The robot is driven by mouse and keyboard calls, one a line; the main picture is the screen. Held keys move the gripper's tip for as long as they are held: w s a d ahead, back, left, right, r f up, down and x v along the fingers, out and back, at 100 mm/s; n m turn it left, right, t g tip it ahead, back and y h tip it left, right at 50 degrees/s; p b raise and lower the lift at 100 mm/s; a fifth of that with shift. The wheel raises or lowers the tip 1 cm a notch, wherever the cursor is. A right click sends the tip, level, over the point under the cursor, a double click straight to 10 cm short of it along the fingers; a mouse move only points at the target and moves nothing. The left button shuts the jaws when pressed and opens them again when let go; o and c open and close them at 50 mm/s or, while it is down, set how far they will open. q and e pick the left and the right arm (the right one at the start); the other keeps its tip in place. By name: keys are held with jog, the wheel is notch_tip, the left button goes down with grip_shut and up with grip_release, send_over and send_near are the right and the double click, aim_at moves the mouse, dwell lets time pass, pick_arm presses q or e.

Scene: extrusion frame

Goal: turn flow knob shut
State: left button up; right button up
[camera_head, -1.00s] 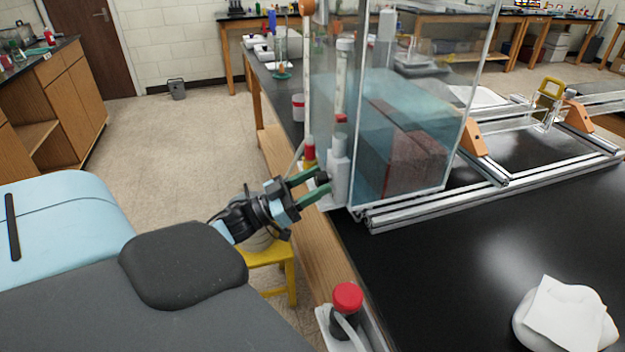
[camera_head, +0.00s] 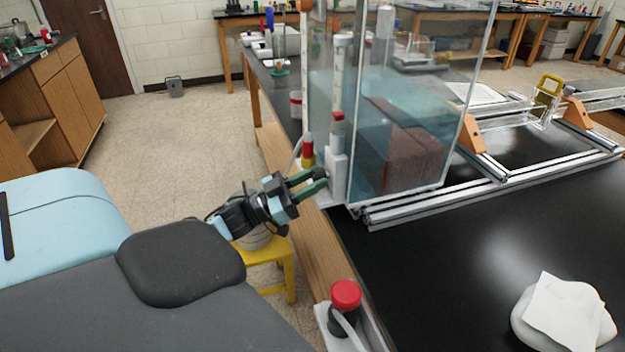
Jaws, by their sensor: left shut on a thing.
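A pale grey valve block (camera_head: 338,172) stands upright at the near left corner of the clear water tank, below a vertical flow tube (camera_head: 338,85). A small dark knob (camera_head: 321,174) sticks out of its left side. My left gripper (camera_head: 321,178) reaches it from the left with its two green fingers, one on each side, and is shut on the knob. The fingers hide much of the knob, so its turned position cannot be told. My right gripper is not in view.
The glass tank (camera_head: 400,130) holds bluish water and a reddish-brown block. A red-and-yellow fitting (camera_head: 307,152) stands just behind my fingers. A red-capped fitting (camera_head: 346,294) is at the bench's near edge. A white cloth (camera_head: 565,312) lies at right.

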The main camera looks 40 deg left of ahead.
pick_arm(q)
jog(key=m+g+h, duration=0.1)
jog(key=m, duration=0.3)
jog(key=m+g+h+b, duration=0.1)
jog(key=m+g, duration=0.1)
jog(key=m, duration=0.2)
jog(key=m+g+h+b, duration=0.1)
jog(key=m+h, duration=0.1)
jog(key=m, duration=0.1)
jog(key=shift+w+a+r+m, duration=0.1)
jog(key=shift+a+m, duration=0.1)
jog(key=shift+m, duration=0.2)
jog(key=m+g, duration=0.1)
jog(key=m, duration=0.2)
jog(key=shift+r+m+g, duration=0.1)
jog(key=shift+m+g, duration=0.3)
jog(key=shift+a+m, duration=0.1)
jog(key=shift+m, duration=0.2)
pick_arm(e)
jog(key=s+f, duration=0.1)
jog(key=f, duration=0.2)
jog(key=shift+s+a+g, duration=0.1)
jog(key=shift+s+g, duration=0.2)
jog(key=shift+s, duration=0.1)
pick_arm(q)
jog(key=shift+g, duration=0.3)
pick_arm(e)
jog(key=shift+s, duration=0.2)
